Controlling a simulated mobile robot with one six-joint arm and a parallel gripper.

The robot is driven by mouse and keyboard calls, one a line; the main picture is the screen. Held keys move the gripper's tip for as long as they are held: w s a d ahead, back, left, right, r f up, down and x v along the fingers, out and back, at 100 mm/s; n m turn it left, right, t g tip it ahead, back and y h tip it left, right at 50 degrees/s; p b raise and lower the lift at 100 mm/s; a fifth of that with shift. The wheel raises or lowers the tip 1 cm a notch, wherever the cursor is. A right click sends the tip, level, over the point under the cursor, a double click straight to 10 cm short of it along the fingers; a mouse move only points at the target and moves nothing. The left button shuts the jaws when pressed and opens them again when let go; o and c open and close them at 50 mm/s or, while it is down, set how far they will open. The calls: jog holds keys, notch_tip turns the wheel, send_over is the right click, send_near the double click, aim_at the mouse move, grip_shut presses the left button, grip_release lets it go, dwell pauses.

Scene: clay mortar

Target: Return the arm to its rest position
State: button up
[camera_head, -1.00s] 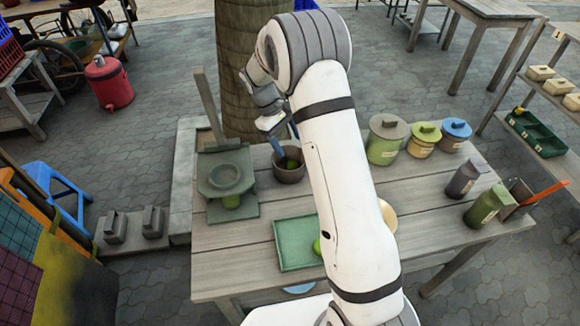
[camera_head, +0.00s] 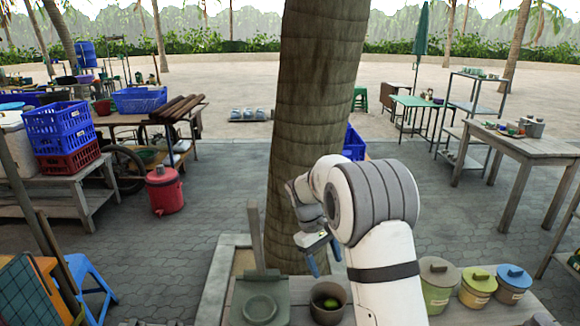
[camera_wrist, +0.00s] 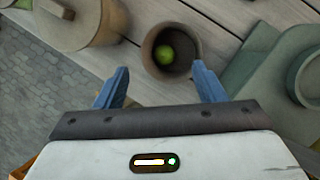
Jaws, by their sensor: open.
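My gripper (camera_head: 324,257) is open and empty, with its blue fingers above and just behind the dark clay mortar (camera_head: 328,314) in the head view. In the wrist view the two fingertips of my gripper (camera_wrist: 160,68) are spread apart, with the mortar (camera_wrist: 196,48) in view between and beyond them. A green lime (camera_head: 330,303) lies inside the mortar; it also shows in the wrist view (camera_wrist: 163,54). My white arm rises from the bottom right and bends at the elbow toward the tree trunk.
A tree trunk (camera_head: 318,110) stands right behind my gripper. A grey-green press (camera_head: 260,308) is left of the mortar. Paving beyond is largely open.

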jog(key=s+d+r+m+t+y, duration=0.1)
jog(key=s+d+r+m, duration=0.1)
jog(key=s+r, duration=0.45)
jog(key=s+d+r+m+t+y, duration=0.15)
jog(key=s+r, duration=0.25)
jog(key=s, duration=0.5)
jog(key=s+m+t+y, duration=0.1)
jog(key=s+m+t, duration=0.1)
jog(key=s, duration=1.1)
jog(key=shift+s+d+f+m, duration=0.15)
jog(key=shift+s+f+m, duration=0.25)
jog(key=shift+m, duration=0.25)
